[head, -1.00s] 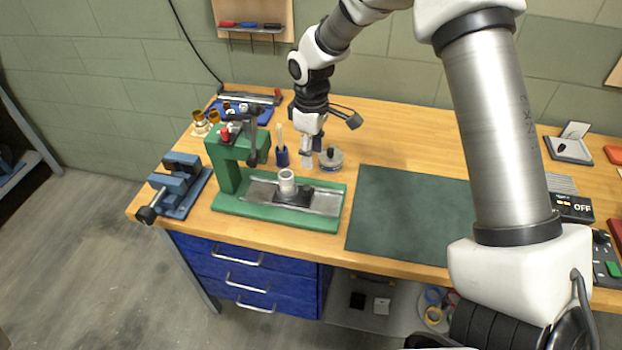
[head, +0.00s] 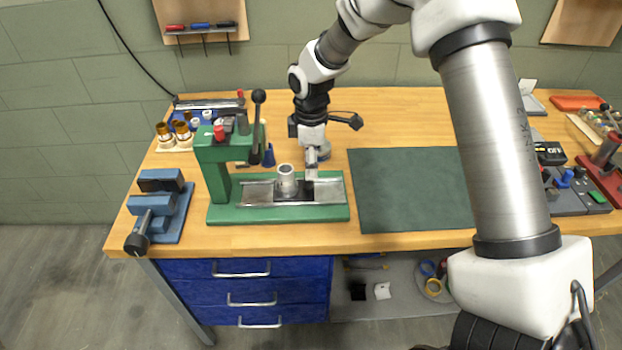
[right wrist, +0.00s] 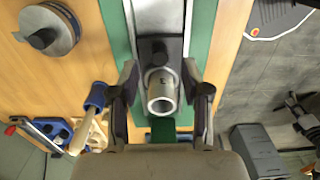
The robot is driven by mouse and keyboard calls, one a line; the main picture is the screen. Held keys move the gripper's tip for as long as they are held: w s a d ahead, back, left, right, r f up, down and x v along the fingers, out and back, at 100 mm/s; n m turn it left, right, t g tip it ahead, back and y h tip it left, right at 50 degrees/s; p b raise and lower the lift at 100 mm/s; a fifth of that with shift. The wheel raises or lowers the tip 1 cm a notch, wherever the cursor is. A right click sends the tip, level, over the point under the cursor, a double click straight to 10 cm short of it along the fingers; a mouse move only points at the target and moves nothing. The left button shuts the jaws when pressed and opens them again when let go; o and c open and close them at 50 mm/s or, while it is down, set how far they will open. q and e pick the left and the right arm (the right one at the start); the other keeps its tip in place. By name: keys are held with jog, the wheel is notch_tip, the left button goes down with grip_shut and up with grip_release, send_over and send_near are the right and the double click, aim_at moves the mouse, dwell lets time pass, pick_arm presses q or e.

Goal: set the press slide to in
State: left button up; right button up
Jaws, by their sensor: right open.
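The green press (head: 222,184) stands at the left of the bench. Its slide is a dark carriage (head: 312,190) on metal rails (head: 258,194), carrying an upright grey metal cylinder (head: 287,182). My left gripper is not in view.
A blue vise (head: 160,208) stands left of the press. The green mat (head: 412,190) is clear.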

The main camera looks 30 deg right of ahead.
aim_at(291, 179)
jog(key=f, duration=0.4)
jog(key=shift+w+a+f+p, duration=0.2)
jog(key=shift+a+f+p, duration=0.1)
jog(key=shift+f, duration=0.25)
jog(key=shift+s+d, duration=0.1)
jog(key=shift+d, duration=0.05)
grip_shut()
jog(key=shift+w+a, duration=0.2)
jog(key=shift+a, duration=0.2)
jog(key=w+a, duration=0.2)
jog(key=a, duration=0.1)
jog(key=shift+a+p, duration=0.1)
jog(key=shift+p, duration=0.25)
jog(key=shift+s, duration=0.1)
grip_release()
jog(key=shift+s+d, duration=0.1)
jog(key=shift+d, duration=0.2)
jog(key=shift+a, duration=0.15)
